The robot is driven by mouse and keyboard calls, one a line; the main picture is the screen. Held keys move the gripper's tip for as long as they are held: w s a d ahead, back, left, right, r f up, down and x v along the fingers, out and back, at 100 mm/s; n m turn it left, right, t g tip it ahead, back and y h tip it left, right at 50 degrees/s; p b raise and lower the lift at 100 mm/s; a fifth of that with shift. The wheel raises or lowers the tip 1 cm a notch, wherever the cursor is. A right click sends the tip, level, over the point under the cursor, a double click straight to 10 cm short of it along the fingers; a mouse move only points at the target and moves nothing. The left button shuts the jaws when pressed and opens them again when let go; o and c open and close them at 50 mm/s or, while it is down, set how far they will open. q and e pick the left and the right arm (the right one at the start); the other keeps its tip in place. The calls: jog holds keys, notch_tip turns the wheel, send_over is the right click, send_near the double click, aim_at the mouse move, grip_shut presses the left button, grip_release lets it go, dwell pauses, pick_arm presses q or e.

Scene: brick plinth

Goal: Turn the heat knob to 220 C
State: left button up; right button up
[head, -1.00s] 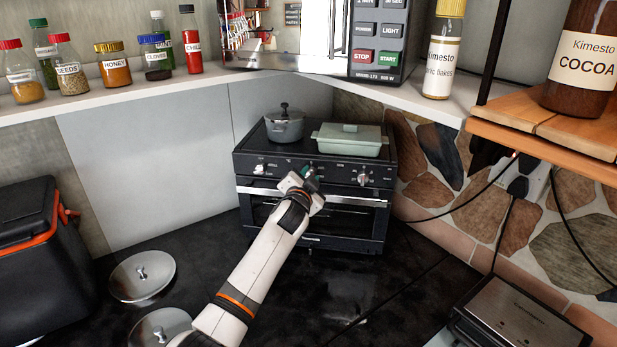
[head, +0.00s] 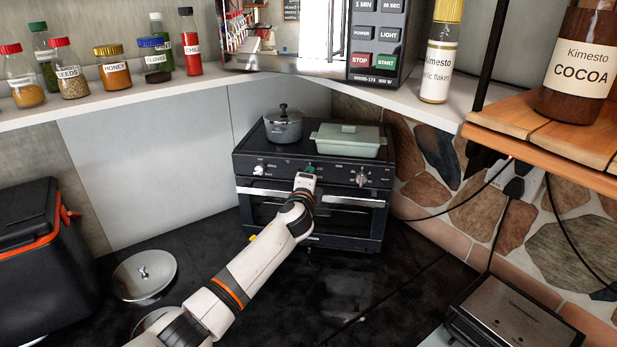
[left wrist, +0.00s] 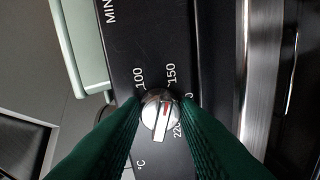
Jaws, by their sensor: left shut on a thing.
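The black countertop oven (head: 270,178) stands at the back corner, with knobs along its upper front panel. My left gripper (head: 309,171) is at the middle of that panel and hides the knob there in the head view. In the left wrist view my green fingers (left wrist: 162,122) are shut on the silver heat knob (left wrist: 161,112), one on each side. The knob has a red mark on its upper right part, toward the 150 side. The dial labels 100, 150 and 220 show around it; another label is partly covered by a finger. My right gripper is not in view.
A grey pot (head: 284,126) and a pale green lidded dish (head: 347,140) stand on top of the oven. A shelf with jars and a microwave is above. A black cooler (head: 40,250) and a metal lid (head: 144,275) are at left, a grill (head: 512,318) at right.

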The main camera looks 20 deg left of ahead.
pick_arm(q)
jog(key=m+p, duration=0.1)
jog(key=m, duration=0.5)
jog(key=shift+y, duration=0.3)
jog(key=m+p, duration=0.1)
jog(key=m, duration=0.8)
jog(key=shift+t, duration=0.4)
jog(key=m, duration=0.3)
jog(key=shift+a+m+y, duration=0.1)
jog(key=shift+m+y, duration=0.2)
jog(key=m, duration=0.3)
jog(key=shift+m+t, duration=0.3)
jog(key=shift+m, duration=1.9)
jog(key=shift+a, duration=0.1)
